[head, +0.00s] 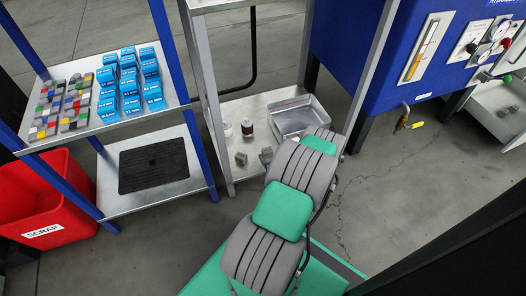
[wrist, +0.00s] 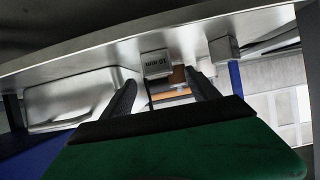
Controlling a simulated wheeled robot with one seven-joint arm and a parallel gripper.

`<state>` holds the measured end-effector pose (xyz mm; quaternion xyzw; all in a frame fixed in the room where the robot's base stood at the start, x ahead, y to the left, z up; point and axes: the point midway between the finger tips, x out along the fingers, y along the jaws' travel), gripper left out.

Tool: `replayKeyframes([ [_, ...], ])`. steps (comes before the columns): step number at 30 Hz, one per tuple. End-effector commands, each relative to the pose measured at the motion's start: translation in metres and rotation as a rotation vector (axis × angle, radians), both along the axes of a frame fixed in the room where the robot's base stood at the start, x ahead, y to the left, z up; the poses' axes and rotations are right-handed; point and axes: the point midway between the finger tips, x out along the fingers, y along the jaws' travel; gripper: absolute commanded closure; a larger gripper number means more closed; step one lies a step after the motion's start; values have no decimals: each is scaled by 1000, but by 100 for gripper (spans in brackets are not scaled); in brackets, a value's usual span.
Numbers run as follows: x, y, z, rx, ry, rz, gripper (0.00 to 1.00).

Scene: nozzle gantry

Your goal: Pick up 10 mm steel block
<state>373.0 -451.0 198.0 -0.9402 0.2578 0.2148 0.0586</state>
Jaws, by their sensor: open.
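A small grey steel block (wrist: 156,63) with a label that reads as an upside-down "10 MM" shows in the wrist view. It is near the shelf's edge, ahead of my gripper (wrist: 163,86) and roughly between its two dark fingers. The fingers are open, with no block gripped. In the head view two small grey blocks sit near the front of the low shelf. The right one (head: 266,155), close to my arm, appears to be the labelled block; the other (head: 241,158) stands to its left. My gripper is hidden behind my arm in the head view.
The low metal shelf (head: 228,173) also holds a brown-and-white jar (head: 247,127), a small white item (head: 227,129) and a metal tray (head: 292,119). A second grey block (wrist: 224,48) is right of the fingers. A shelf post (head: 203,80) stands left.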

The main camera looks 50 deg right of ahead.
Motion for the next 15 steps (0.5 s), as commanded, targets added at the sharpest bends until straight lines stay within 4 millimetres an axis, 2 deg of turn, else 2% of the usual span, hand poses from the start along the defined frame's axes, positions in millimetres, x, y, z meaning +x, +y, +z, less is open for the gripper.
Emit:
replayKeyframes([
  [6, 27, -16, -25, -1, 0, -2, 31],
  [10, 40, -24, -30, 0, 0, -3, 31],
  [15, 43, -25, -28, 1, 0, -3, 31],
])
